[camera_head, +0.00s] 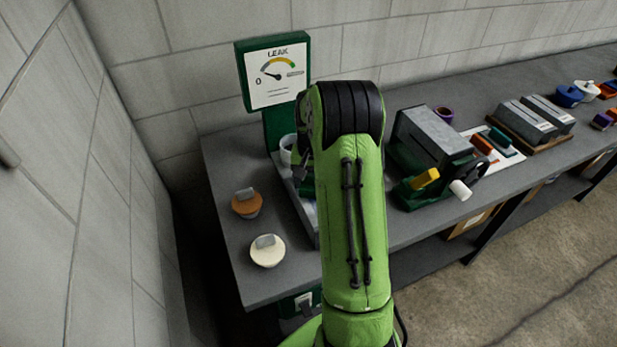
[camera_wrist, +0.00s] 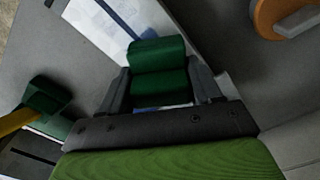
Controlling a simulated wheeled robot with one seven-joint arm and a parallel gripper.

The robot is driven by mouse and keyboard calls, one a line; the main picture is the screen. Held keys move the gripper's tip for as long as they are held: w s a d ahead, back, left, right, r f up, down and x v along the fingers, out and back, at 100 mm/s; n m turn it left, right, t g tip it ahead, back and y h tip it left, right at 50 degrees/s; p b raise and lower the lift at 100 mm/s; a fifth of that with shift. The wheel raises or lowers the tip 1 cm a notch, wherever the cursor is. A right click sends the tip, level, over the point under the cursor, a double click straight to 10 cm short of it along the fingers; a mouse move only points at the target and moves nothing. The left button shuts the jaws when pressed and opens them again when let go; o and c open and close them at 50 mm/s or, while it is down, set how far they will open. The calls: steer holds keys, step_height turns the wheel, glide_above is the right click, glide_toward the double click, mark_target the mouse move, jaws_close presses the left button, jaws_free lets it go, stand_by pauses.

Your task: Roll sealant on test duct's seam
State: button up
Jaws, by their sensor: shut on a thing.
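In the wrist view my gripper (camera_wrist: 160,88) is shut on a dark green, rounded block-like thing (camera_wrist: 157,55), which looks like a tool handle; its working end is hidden. Beyond it lies a pale metal piece with a dark blue line along it, probably the test duct (camera_wrist: 93,18) and its seam. I cannot tell whether the held thing touches it. The gauge's needle points left, near 0.
Right of my arm are a grey metal box in a green stand (camera_head: 435,140) with a yellow handle (camera_head: 424,178), coloured-handled tools (camera_head: 500,138) and stacked metal pieces (camera_head: 537,118).

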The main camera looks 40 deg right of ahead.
steer(key=shift+s+a+b, duration=0.5)
steer(key=shift+s+b, duration=0.15)
steer(key=shift+s, duration=1.05)
steer(key=shift+s+a+b, duration=0.5)
steer(key=shift+s+b, duration=0.15)
steer(key=shift+s, duration=1.05)
steer(key=shift+s+a+b, duration=0.5)
steer(key=shift+s+b, duration=0.15)
steer(key=shift+s, duration=1.05)
step_height(320, 180, up, 6)
steer(key=p, duration=0.5)
step_height(320, 180, up, 3)
steer(key=p, duration=0.2)
steer(key=shift+p, duration=0.3)
steer(key=shift+w, duration=0.15)
